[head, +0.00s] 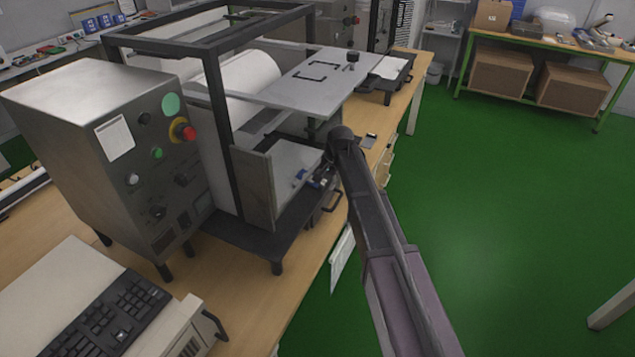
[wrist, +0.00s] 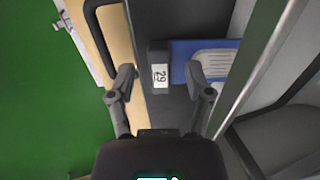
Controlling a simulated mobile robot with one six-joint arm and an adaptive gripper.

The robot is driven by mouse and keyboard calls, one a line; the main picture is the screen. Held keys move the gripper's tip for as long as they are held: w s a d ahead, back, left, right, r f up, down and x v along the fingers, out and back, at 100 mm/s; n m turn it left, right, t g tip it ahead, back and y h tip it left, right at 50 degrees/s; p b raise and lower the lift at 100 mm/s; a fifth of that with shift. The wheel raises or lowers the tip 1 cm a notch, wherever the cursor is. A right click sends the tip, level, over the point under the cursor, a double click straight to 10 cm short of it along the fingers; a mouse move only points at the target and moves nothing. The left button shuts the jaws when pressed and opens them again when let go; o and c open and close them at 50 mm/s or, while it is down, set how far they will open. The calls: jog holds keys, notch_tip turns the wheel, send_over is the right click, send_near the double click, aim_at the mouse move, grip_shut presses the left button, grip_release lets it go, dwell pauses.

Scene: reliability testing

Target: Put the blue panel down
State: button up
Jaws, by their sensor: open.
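The blue panel (wrist: 183,62) shows in the wrist view just ahead of my fingers, partly hidden by a grey piece and the right finger. A dark block with a white tag reading 29 (wrist: 160,75) is at its left end. My gripper (wrist: 159,88) is open, with the tagged block between and slightly beyond its fingertips. I cannot tell whether a finger touches the panel. In the head view, small blue parts (head: 300,175) show beside my gripper (head: 322,177) at the machine's front opening; my arm hides part of this spot.
The machine's dark base (head: 255,238) and upright frame (head: 222,130) stand close around the gripper. A grey control box (head: 110,150) is at left. A black handle (wrist: 98,20) is near the left finger. Green floor (head: 480,220) is clear at right.

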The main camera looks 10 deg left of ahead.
grip_shut()
jog(key=shift+r, duration=0.1)
dwell(0.3)
jog(key=shift+r+p, duration=0.65)
jog(key=shift+p, duration=0.1)
jog(key=shift+s+r, duration=0.15)
jog(key=shift+s, duration=0.05)
jog(key=s+d, duration=0.2)
jog(key=s, duration=0.6)
jog(key=s+d, duration=0.3)
jog(key=s, duration=0.5)
jog(key=shift+s, duration=0.4)
jog(key=shift+d, duration=0.1)
